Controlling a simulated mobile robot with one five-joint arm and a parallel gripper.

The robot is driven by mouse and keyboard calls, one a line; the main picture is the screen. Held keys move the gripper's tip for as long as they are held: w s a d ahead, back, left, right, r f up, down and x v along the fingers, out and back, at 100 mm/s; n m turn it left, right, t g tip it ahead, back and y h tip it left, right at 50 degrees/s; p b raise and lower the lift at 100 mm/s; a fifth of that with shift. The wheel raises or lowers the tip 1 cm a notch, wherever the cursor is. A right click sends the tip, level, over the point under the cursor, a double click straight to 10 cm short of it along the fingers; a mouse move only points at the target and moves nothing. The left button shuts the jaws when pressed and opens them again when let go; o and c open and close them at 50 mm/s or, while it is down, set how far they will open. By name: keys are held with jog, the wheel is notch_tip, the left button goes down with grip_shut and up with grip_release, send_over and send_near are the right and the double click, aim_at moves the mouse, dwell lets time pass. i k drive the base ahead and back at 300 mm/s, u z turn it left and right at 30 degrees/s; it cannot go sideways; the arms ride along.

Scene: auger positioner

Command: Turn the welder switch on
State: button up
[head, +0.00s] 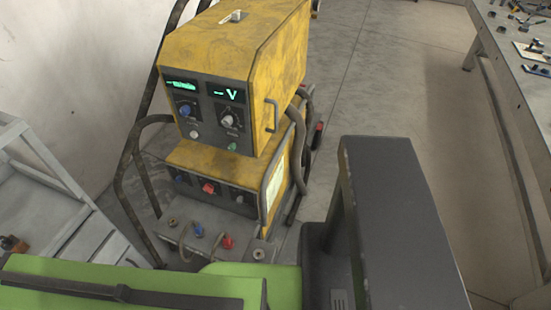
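The welder (215,75) is a worn yellow machine in the head view, left of the middle. Its upper front panel has two lit green displays, a blue knob (185,111), a grey-white knob (227,121) and a small green button (232,146). A small pale switch (235,16) sits in a slot on its top. The lower panel has a red switch or knob (208,188) between darker knobs. I cannot tell from this view which control is the welder switch or its position. My gripper is not in view.
Dark cables (302,160) hang at the welder's right side. Red and blue connectors (227,241) stand on the ledge below its front. A grey metal frame (50,170) stands at the left. A workbench (515,75) with tools is at the upper right. Concrete floor is clear between them.

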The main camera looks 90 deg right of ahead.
aim_at(208, 188)
jog(key=z, duration=1.9)
jog(key=k, duration=1.1)
jog(key=z, duration=0.75)
jog(key=k, duration=0.95)
jog(key=u, duration=0.15)
jog(key=i, duration=0.95)
jog(key=z, duration=0.1)
